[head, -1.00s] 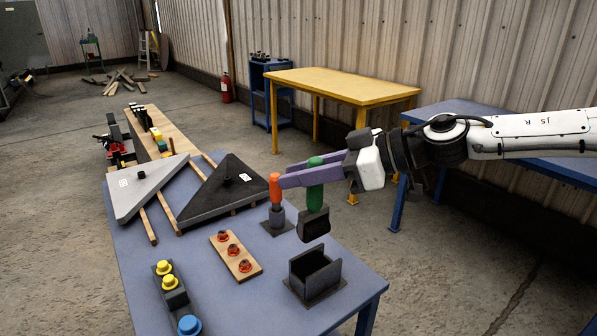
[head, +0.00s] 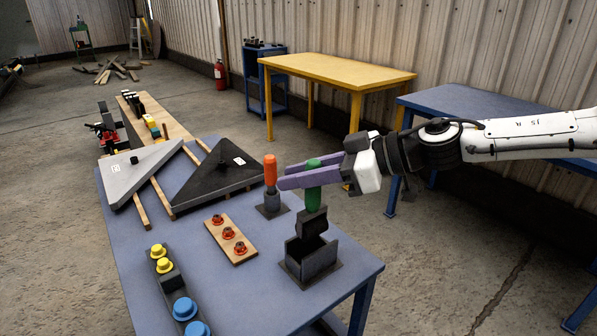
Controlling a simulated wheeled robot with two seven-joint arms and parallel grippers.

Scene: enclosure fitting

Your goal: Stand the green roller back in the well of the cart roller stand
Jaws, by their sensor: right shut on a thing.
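The green roller (head: 314,198) is upright, with a dark block (head: 312,223) at its lower end. My right gripper (head: 284,177), with purple fingers, is shut on the green upper part. The cart roller stand (head: 311,262) is a dark open-topped box on a flat plate near the table's right edge. The dark block is right over the well, its lower edge overlapping the box's rim in the picture. I cannot tell whether it has entered the well or is just above it. My left gripper is not in view.
An orange roller (head: 270,172) stands upright in a grey holder beside my fingertips. A wooden board with red knobs (head: 230,240) lies left of the stand. Grey (head: 134,176) and black (head: 219,175) triangular plates lie behind. A strip with yellow and blue buttons (head: 176,290) is at front left.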

